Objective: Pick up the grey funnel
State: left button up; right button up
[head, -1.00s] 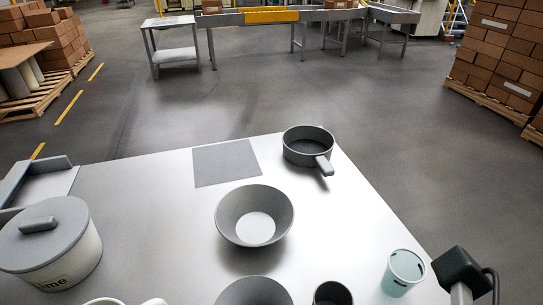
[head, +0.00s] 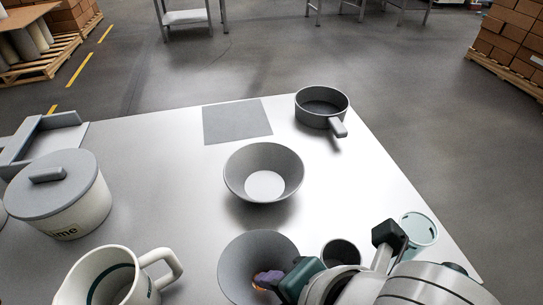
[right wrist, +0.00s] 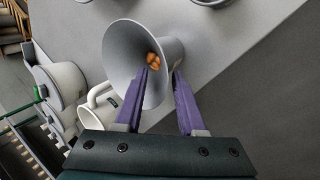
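The grey funnel (head: 240,258) stands at the front of the table, its wide mouth facing up. In the right wrist view the funnel (right wrist: 122,55) has a few orange-brown candies (right wrist: 153,61) inside. My right gripper (head: 268,278) is at the funnel's right side in the head view and hides part of it. In the right wrist view the purple fingers (right wrist: 162,72) are apart, one over the funnel's mouth and one outside its rim, with the wall between them. I cannot tell whether they touch it. My left gripper is not in view.
A grey bowl (head: 236,181) stands behind the funnel, a jug (head: 82,278) to its left. A dark cup (head: 341,250) and a pale green cup (head: 421,228) are right, near my arm. A lidded drum (head: 82,215), a handled pan (head: 317,105) and a grey mat (head: 236,122) are farther off.

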grip_shut()
dwell(1.4)
